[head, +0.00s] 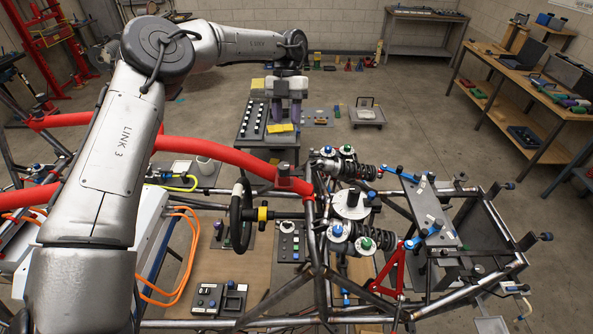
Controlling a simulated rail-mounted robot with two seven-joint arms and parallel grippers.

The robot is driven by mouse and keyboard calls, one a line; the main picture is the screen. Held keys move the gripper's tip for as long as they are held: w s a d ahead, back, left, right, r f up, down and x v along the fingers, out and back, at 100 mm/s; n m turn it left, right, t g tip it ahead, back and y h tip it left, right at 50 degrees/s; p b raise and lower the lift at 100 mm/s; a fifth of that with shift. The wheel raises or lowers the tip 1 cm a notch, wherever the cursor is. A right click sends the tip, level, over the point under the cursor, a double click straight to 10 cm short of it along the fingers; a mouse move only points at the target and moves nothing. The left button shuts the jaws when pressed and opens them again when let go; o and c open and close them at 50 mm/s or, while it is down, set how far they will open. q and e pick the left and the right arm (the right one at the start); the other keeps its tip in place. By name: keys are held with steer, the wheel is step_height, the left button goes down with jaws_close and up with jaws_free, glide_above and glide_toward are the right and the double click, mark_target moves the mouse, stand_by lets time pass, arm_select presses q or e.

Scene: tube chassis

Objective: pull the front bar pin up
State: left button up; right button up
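I cannot tell for sure whether this is the front bar pin. My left gripper (285,120) points down beyond the red bar, over a small dark table. Its two fingers look apart, with nothing seen between them. It is clear of the knob, farther back in the picture. My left arm hides much of the chassis at the left. My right gripper is not in view.
The chassis carries a black steering wheel (240,215), coil shock absorbers (345,168) and a grey plate (430,210). The small dark table (287,143) holds a panel of white knobs (252,118). A wooden workbench (525,85) stands at the right. Open floor lies between bench and chassis.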

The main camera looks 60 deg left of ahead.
arm_select(q)
steer(key=shift+g+y, duration=0.3)
steer(key=shift+y, duration=0.3)
steer(key=p+x, duration=0.1)
steer(key=x, duration=0.3)
steer(key=p+x, duration=0.1)
steer(key=x, duration=0.3)
steer(key=w+p+x, duration=0.1)
steer(key=x, duration=0.3)
steer(key=shift+d+f, duration=0.2)
steer(key=shift+f, duration=0.1)
steer(key=shift+c, duration=0.3)
jaws_close()
